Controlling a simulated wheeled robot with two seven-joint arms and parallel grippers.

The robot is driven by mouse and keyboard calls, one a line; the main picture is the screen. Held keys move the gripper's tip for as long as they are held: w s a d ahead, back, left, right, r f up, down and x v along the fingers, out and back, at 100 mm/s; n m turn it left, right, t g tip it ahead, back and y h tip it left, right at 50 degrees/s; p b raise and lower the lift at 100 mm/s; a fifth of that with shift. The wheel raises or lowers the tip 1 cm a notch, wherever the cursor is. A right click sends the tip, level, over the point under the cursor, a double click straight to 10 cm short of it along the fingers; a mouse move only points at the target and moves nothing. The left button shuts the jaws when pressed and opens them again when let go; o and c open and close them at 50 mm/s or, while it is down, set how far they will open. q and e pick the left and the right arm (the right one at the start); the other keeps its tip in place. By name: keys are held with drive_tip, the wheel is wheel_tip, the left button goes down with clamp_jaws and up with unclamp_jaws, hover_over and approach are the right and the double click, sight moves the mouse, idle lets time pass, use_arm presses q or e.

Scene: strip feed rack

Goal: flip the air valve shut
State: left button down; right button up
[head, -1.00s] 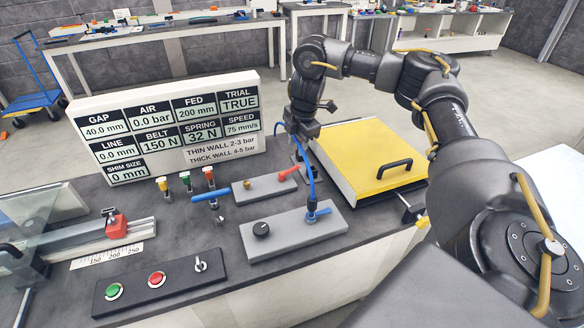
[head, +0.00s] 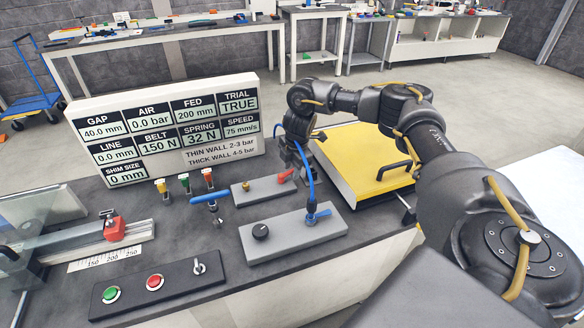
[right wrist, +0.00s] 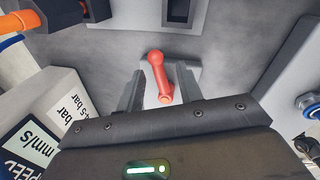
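A red lever (head: 285,176) sits on the rear grey block (head: 262,192), beside a brass fitting; I take it for the air valve handle. In the right wrist view the red lever (right wrist: 158,75) has a round knob and lies between my finger tips. My right gripper (head: 298,163) is open just above and beside the lever; its fingers (right wrist: 160,82) stand either side with gaps, and contact is not visible. A blue lever (head: 318,215) with a blue hose stands on the front grey block (head: 290,236), with a black knob. My left gripper is not in view.
The display board (head: 165,130) stands behind left and reads AIR 0.0 bar. A yellow plate (head: 350,160) with a black handle lies right of the gripper. The blue hose (head: 308,180) runs close by the gripper. A button panel (head: 160,285) lies at the front left.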

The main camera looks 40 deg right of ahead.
clamp_jaws()
drive_tip(key=m+p, duration=0.1)
drive_tip(key=p, duration=0.1)
drive_tip(key=s+m+p, duration=0.1)
drive_tip(key=p, duration=0.1)
drive_tip(key=shift+a+r, duration=0.15)
drive_tip(key=shift+r, duration=0.1)
drive_tip(key=shift+f+m+h, duration=0.2)
drive_tip(key=shift+m+h, duration=0.1)
drive_tip(key=shift+m, duration=0.1)
unclamp_jaws()
drive_tip(key=p+v, duration=0.1)
drive_tip(key=v, duration=0.9)
drive_tip(key=shift+r, duration=0.4)
